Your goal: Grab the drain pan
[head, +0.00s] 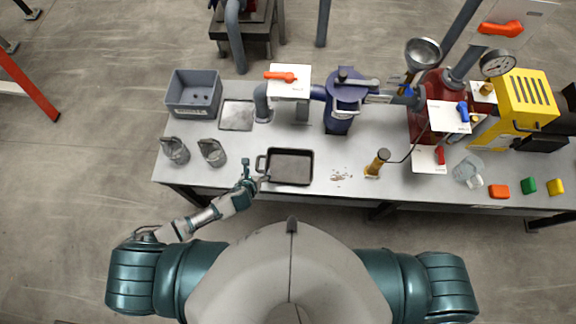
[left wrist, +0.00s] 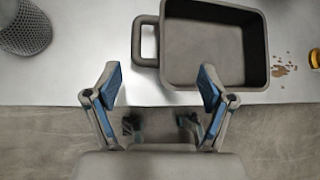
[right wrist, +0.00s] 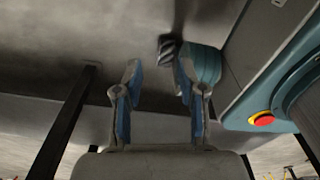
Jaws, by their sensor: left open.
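The drain pan (head: 290,168) is a dark grey rectangular pan with a loop handle on its left side, empty, lying near the front edge of the workbench. In the left wrist view the pan (left wrist: 215,50) is at the upper right, its handle (left wrist: 147,40) beyond the gap between my fingers. My left gripper (head: 262,180) is at the bench's front edge, just in front of the handle. In its wrist view the left gripper (left wrist: 160,88) is open and empty. My right gripper (right wrist: 153,82) is open and empty, away from the pan; it is hidden in the head view.
A blue filter housing (head: 343,100) stands behind. The bench (head: 230,180) is bare around the handle.

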